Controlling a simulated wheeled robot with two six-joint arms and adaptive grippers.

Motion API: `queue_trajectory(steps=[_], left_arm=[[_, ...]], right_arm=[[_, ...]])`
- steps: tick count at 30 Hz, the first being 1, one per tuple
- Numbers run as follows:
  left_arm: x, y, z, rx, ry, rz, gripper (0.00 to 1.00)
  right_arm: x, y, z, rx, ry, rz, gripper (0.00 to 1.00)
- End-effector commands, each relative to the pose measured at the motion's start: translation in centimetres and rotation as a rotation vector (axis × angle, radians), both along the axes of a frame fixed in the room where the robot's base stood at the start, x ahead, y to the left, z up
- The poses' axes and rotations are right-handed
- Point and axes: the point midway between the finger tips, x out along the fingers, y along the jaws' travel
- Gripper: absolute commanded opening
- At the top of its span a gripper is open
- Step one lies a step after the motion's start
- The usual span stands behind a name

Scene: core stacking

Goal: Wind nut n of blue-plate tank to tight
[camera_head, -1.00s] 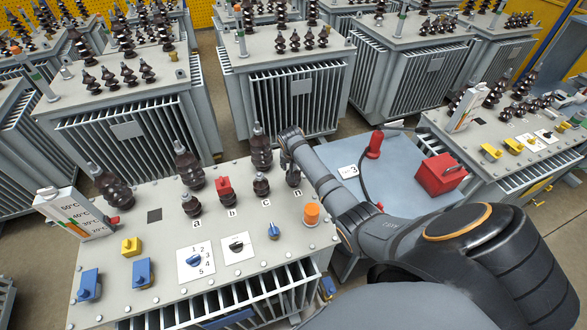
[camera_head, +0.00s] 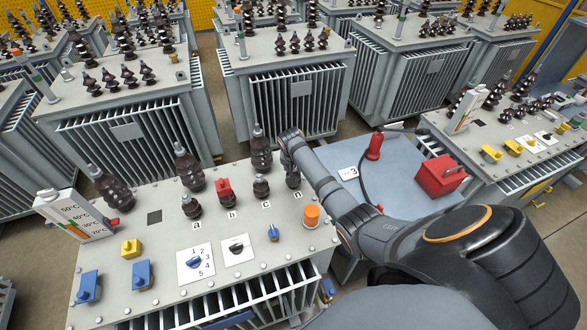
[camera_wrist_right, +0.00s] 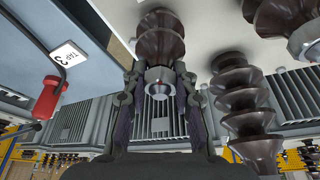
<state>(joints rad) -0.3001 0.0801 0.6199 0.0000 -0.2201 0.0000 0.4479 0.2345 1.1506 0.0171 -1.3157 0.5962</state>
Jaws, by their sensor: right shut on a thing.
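The near tank (camera_head: 180,232) has a grey lid, and a blue plate (camera_head: 225,318) partly shows on its front. Small brown bushings labelled a, b, c and n stand in a row on the lid. My right gripper (camera_head: 292,172) is at bushing n (camera_head: 294,183), at the row's right end. In the right wrist view its two fingers (camera_wrist_right: 159,78) are shut on the metal nut (camera_wrist_right: 158,84) at the tip of the brown ribbed bushing. Bushing b carries a red cap (camera_head: 223,186). My left gripper is not in view.
Tall brown bushings (camera_head: 261,150) stand behind the row, one close to my right gripper. An orange cap (camera_head: 311,215) and a blue handle (camera_head: 273,232) are in front. A blue-grey table (camera_head: 395,165) at right holds a red box (camera_head: 439,175) and a red-handled tool (camera_head: 375,146).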

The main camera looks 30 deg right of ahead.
Motion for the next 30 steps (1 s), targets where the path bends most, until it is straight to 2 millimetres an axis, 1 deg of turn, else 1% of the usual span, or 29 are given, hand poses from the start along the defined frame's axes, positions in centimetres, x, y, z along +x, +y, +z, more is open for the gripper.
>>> queue_trajectory(steps=[16,17,19,21,24,27,30], left_arm=[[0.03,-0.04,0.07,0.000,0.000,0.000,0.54],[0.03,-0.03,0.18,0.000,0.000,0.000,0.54],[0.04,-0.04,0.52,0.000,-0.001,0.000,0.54],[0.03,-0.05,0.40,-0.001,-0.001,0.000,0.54],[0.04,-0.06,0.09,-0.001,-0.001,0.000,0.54],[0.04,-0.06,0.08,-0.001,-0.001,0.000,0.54],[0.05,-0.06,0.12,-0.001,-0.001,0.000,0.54]], right_arm=[[-0.01,0.05,0.00,0.002,0.001,-0.010,0.00],[-0.01,0.07,0.05,0.001,0.002,-0.031,0.00],[0.02,0.11,0.16,0.001,0.003,-0.128,0.00],[0.04,0.16,-0.02,0.002,0.002,-0.248,0.00],[0.01,0.06,-0.16,0.001,0.002,-0.376,0.00],[-0.03,0.04,-0.09,0.000,0.002,-0.422,0.00],[-0.05,0.03,-0.07,0.000,0.002,-0.422,0.00]])
